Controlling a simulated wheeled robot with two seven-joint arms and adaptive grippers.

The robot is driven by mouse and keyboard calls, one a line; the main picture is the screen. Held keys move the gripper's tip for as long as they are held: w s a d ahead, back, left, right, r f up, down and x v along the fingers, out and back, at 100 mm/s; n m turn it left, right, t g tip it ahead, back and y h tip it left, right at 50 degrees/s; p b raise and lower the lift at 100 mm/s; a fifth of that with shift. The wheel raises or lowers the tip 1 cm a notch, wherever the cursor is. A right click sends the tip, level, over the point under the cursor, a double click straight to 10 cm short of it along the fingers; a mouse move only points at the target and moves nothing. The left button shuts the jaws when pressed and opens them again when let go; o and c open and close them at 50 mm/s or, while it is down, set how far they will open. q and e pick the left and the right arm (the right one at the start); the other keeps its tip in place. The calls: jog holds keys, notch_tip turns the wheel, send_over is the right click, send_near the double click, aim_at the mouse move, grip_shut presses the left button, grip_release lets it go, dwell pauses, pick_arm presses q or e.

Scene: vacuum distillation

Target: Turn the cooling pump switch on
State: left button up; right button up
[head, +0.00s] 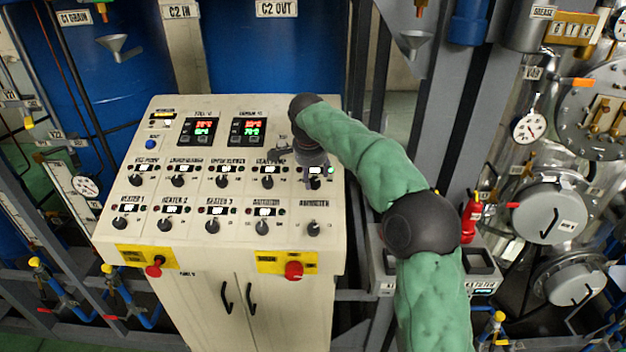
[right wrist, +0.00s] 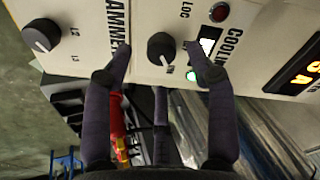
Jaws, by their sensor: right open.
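My right gripper (head: 311,158) is over the panel's right side. In the right wrist view its open fingers (right wrist: 160,68) stand on either side of the knob, with a gap to each. Beside the switch are a green lamp (right wrist: 192,76), which looks lit, and a dark red lamp (right wrist: 219,12). My left gripper is out of view.
Another knob (right wrist: 42,35) sits left of the switch in the wrist view. Two red emergency-type buttons (head: 293,270) are on the front edge. Pipes and gauges stand at the right.

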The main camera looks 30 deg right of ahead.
jog(key=v, duration=0.8)
jog(key=shift+a+r, duration=0.1)
jog(key=shift+r, duration=0.05)
